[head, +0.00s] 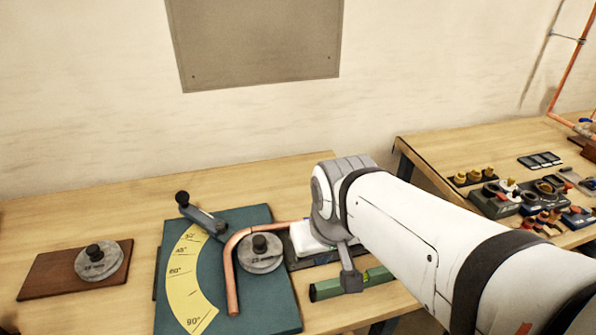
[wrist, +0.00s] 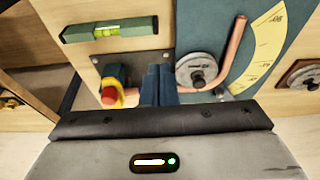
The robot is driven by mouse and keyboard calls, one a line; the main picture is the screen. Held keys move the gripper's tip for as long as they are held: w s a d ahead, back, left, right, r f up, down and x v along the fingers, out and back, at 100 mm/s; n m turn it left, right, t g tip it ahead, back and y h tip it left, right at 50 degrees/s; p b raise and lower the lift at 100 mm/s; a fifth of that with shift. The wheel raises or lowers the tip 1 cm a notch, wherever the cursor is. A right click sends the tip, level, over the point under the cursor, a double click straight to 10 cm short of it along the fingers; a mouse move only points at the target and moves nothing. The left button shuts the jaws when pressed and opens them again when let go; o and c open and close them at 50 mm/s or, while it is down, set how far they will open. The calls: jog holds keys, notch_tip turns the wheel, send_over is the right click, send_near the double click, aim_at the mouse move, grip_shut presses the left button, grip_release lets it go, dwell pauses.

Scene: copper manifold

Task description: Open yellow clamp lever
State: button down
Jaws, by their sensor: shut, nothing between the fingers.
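The yellow clamp lever (wrist: 119,92) shows in the wrist view, with a red knob (wrist: 109,97) at its near end and a teal body behind it. It stands just left of my gripper (wrist: 159,84), whose dark blue fingers are closed together and empty. A small gap shows between the lever and the fingers. The copper pipe (wrist: 237,55) bends around the grey round former (wrist: 194,69), right of the fingers. In the head view the pipe (head: 232,275) lies on the teal bending board (head: 265,318), and my arm hides the clamp.
A green spirit level (wrist: 85,33) lies beyond the clamp, and also shows beside my wrist in the head view (head: 328,290). A second former (head: 99,262) sits on a brown block at the left. The right bench (head: 450,145) holds fittings and tools.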

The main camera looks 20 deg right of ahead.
jog(key=shift+d, duration=0.1)
jog(key=w+d+f+m+t+h+b, duration=0.1)
jog(key=w+d+f+h+b, duration=0.15)
jog(key=w+b, duration=0.6)
jog(key=w+d+f+m+t+h+b, duration=0.1)
jog(key=w+f+h+b, duration=0.35)
jog(key=w, duration=0.75)
jog(key=shift+y, duration=0.3)
jog(key=x, duration=0.9)
jog(key=shift+f, duration=0.15)
jog(key=d, duration=0.1)
jog(key=d+r, duration=0.1)
jog(key=d, duration=0.1)
jog(key=shift+s+d+p, duration=0.1)
jog(key=shift+d+p, duration=0.15)
jog(key=shift+p, duration=0.05)
